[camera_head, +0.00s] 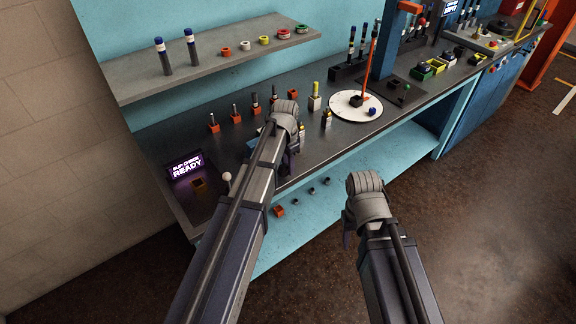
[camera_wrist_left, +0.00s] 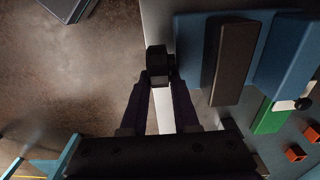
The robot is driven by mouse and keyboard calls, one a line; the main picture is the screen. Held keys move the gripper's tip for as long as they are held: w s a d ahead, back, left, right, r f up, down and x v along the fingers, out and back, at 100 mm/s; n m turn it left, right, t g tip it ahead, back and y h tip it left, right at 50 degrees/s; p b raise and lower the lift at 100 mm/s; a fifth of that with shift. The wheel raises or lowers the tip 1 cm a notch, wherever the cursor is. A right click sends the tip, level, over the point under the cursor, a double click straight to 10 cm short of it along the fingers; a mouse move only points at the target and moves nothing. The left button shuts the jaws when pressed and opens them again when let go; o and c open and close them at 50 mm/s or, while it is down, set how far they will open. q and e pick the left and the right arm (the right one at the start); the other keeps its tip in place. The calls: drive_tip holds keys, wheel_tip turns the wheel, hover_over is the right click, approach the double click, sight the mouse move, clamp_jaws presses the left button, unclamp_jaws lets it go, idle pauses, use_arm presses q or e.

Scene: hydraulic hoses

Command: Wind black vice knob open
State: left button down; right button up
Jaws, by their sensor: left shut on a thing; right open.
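The black vice knob (camera_wrist_left: 157,60) sits between the fingertips of my left gripper (camera_wrist_left: 160,80) in the left wrist view, at the end of a pale bar. The vice (camera_wrist_left: 192,60) beside it is blue with a dark grey jaw block (camera_wrist_left: 232,62). In the head view my left gripper (camera_head: 289,163) points down at the bench's front edge, and my arm hides the knob and most of the vice; a bit of blue shows (camera_head: 256,141). My left gripper is shut on the knob. My right gripper (camera_head: 348,237) is open and empty, in front of the bench.
The bench (camera_head: 225,190) carries several small orange blocks with fittings (camera_head: 236,117) behind the vice. A white round plate (camera_head: 343,110) lies to the right. A lit READY sign (camera_head: 186,167) stands at left. A grey shelf (camera_head: 215,63) hangs above.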

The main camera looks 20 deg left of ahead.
use_arm(q)
drive_tip(key=shift+s+a+t+h, duration=0.15)
drive_tip(key=shift+s+t+h, duration=0.2)
drive_tip(key=shift+t+h, duration=0.3)
drive_tip(key=shift+s+t+h+b, duration=0.1)
drive_tip(key=shift+t+h+b, duration=0.35)
drive_tip(key=shift+t+b, duration=0.25)
drive_tip(key=shift+s+a+r+t+h+b, duration=0.1)
drive_tip(key=shift+a+t+h+b, duration=0.05)
drive_tip(key=shift+t+h+b, duration=0.85)
drive_tip(key=shift+r+t+b, duration=0.1)
drive_tip(key=shift+t+b, duration=0.25)
drive_tip(key=shift+t, duration=0.1)
drive_tip(key=c, duration=0.7)
unclamp_jaws()
drive_tip(key=shift+r, duration=0.1)
drive_tip(key=shift+o, duration=0.2)
drive_tip(key=shift+a+r, duration=0.1)
